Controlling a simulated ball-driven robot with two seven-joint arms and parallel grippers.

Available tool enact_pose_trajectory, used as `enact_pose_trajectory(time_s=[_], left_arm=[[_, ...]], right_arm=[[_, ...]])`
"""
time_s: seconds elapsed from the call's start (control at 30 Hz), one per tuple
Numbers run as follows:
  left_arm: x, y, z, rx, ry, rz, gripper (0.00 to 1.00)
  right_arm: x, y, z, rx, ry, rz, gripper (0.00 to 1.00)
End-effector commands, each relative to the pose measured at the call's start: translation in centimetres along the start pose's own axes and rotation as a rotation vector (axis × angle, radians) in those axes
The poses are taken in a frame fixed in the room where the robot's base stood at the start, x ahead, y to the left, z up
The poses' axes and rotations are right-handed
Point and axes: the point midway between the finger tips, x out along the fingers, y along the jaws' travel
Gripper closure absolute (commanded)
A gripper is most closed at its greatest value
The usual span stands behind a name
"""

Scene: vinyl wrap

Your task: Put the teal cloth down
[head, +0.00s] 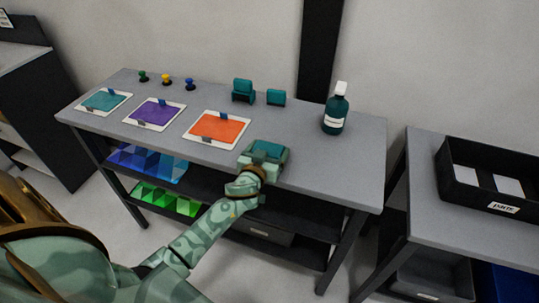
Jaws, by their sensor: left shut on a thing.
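My left gripper (264,160) is over the front edge of the grey table, right of the orange panel, and is shut on the teal cloth (268,148). The cloth is a small dark teal patch at the fingers, partly hidden by the gripper. I cannot tell whether it touches the tabletop. My right gripper is not in view.
White boards with teal (105,102), purple (154,113) and orange (217,128) panels lie on the grey table (300,150). Small knobs (166,79), teal blocks (243,90) and a teal bottle (336,110) stand behind. The tabletop between gripper and bottle is clear. A black bin (465,175) is at right.

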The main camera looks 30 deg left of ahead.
Motion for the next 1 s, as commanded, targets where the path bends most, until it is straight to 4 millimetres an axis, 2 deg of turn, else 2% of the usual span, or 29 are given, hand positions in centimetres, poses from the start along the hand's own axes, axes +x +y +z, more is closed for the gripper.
enact_pose_trajectory(time_s=[0.4, 0.43, 0.5, 0.87, 1.0], left_arm=[[0.1, 0.0, 0.6, -0.002, 0.001, 0.000, 0.40], [0.1, 0.0, 0.5, -0.002, 0.001, 0.000, 0.13], [0.1, 0.0, 0.5, -0.002, 0.002, 0.000, 0.00], [0.0, -0.1, 0.4, 0.002, 0.002, 0.001, 0.00], [-3.3, -0.1, 0.7, -0.005, -0.002, -0.001, 0.00]], right_arm=[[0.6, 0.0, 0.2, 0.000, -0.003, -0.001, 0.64], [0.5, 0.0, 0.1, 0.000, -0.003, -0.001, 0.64], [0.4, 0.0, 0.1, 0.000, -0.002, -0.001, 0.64], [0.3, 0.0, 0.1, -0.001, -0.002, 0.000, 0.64], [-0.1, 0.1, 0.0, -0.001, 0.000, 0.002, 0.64]])
